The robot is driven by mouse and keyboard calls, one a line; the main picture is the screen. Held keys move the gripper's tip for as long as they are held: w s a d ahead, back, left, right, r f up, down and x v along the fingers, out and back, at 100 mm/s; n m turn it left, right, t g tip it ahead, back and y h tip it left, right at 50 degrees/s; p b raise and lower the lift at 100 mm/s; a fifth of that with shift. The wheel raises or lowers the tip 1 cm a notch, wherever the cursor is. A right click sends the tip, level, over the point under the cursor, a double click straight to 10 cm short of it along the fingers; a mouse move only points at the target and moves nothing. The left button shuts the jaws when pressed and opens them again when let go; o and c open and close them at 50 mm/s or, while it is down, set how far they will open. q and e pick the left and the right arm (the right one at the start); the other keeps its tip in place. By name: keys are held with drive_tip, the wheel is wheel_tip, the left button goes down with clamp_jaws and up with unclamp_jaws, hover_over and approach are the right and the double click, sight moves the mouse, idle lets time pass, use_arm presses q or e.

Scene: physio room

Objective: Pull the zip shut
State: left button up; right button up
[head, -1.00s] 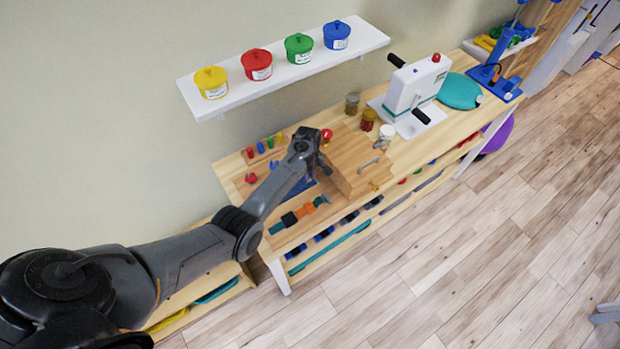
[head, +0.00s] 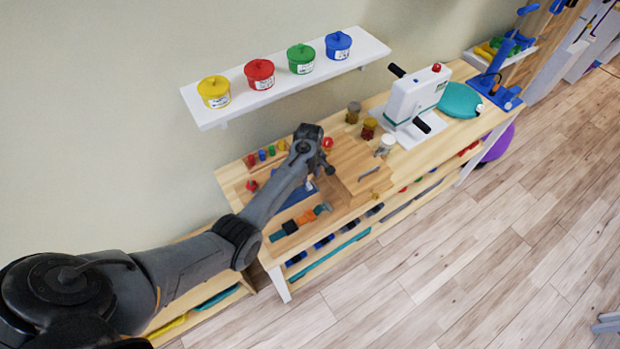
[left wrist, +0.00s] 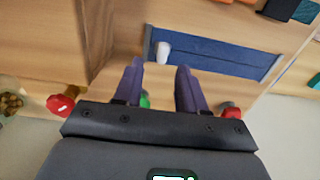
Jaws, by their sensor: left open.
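A blue fabric panel (head: 297,193) lies on the wooden bench, partly hidden behind my left arm in the head view. No contact shows. In the head view my left gripper (head: 324,170) is over the bench beside the wooden box. The zip's teeth are too small to tell.
A wooden box (head: 352,161) with a metal handle stands right of the gripper. Small coloured pegs (head: 262,154) stand at the back left. An orange and teal strap (head: 298,222) lies near the front edge. A white shelf (head: 290,78) with lidded pots hangs above.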

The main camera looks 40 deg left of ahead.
use_arm(q)
wheel_tip(320, 180, up, 6)
idle(0.4)
